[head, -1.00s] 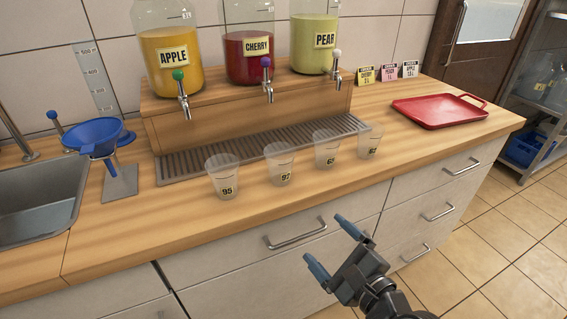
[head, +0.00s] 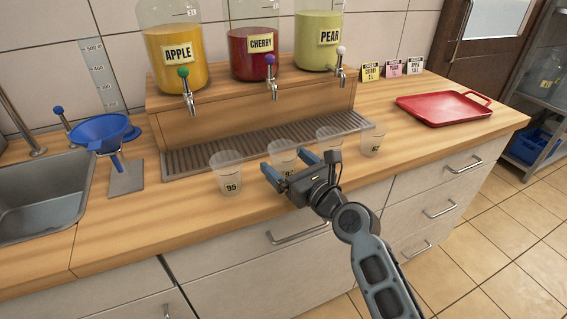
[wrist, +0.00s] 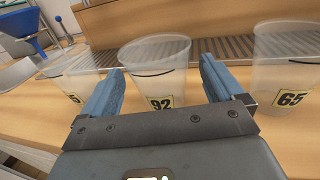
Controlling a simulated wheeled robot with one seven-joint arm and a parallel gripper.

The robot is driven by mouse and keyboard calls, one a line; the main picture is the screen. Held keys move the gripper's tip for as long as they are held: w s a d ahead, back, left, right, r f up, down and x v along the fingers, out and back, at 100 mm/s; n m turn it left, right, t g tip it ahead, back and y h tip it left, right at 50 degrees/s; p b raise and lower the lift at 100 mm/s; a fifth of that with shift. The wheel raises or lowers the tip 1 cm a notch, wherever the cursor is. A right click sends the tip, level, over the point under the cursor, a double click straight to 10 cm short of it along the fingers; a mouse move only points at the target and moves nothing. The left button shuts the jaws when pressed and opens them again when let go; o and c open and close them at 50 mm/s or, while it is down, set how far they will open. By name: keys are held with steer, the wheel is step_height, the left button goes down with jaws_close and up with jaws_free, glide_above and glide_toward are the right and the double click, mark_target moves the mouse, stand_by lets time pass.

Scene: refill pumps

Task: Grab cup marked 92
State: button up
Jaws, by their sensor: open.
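The clear cup marked 92 (wrist: 155,75) stands upright on the counter, between my two open fingers in the wrist view. In the head view the cup marked 92 (head: 284,156) is partly hidden behind my gripper (head: 300,167). My gripper (wrist: 160,85) is open, with blue fingers to the left and right of the cup. I cannot tell whether either finger touches it.
The cup marked 95 (head: 229,172) stands to the left, and the cup marked 65 (wrist: 285,70) to the right. Another cup (head: 373,142) stands farther right. Behind are the drip tray (head: 190,162) and dispensers. A red tray (head: 445,108) lies at right.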

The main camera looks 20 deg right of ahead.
steer(key=shift+w+a, duration=0.2)
steer(key=shift+w, duration=0.7)
steer(key=c, duration=1)
